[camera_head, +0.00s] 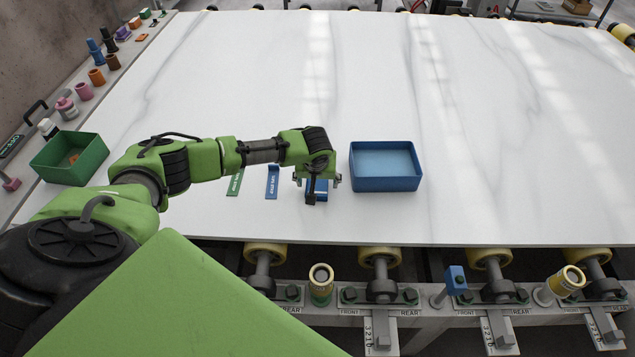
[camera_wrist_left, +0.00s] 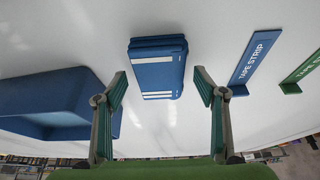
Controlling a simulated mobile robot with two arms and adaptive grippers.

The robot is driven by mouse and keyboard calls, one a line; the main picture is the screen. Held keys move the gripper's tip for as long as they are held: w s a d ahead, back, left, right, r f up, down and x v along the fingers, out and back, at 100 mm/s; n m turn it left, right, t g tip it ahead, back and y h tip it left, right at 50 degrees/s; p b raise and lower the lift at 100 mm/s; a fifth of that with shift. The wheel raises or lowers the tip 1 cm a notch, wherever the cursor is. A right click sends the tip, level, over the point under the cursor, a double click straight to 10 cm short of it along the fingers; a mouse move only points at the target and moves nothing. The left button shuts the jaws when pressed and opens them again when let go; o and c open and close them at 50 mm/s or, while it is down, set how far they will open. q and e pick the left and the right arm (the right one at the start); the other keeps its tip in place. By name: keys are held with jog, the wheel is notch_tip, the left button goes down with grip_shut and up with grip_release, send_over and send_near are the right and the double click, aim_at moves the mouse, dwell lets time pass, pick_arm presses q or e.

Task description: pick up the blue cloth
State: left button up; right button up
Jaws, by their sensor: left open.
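The blue cloth (camera_wrist_left: 157,68) is a folded stack with white stripes, lying on the white stone slab (camera_head: 250,80). In the head view a part of the cloth (camera_head: 320,186) shows under my left gripper (camera_head: 317,182), which hides most of it. My left gripper also shows in the left wrist view (camera_wrist_left: 160,82). It is open, with one finger toward each side of the cloth, and nothing is gripped. The cloth appears between and beyond the fingertips; I cannot tell the exact gap. My right gripper is not in view.
A blue tray (camera_head: 386,184) stands just right of the gripper. A blue tape strip (camera_head: 272,182) and a green one (camera_head: 235,184) lie to its left. A green bin (camera_head: 69,157) is at the far left. The slab beyond is clear; its front edge is near.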

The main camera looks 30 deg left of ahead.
pick_arm(q)
jog(key=shift+f, duration=0.15)
jog(key=c, duration=1.2)
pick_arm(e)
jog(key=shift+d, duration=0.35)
pick_arm(q)
jog(key=shift+w+r+b, duration=0.1)
jog(key=shift+r+b, duration=0.2)
jog(key=shift+r, duration=0.2)
jog(key=s+a+r+b, duration=0.1)
jog(key=s+a+r, duration=0.2)
jog(key=r, duration=0.1)
jog(key=s+a+r+b, duration=0.2)
jog(key=s+a+r, duration=0.1)
jog(key=a+r, duration=0.1)
jog(key=s+a+r+b, duration=0.1)
jog(key=s+a+r, duration=0.2)
jog(key=r, duration=0.1)
jog(key=shift+s+a, duration=0.2)
jog(key=shift+s, duration=0.1)
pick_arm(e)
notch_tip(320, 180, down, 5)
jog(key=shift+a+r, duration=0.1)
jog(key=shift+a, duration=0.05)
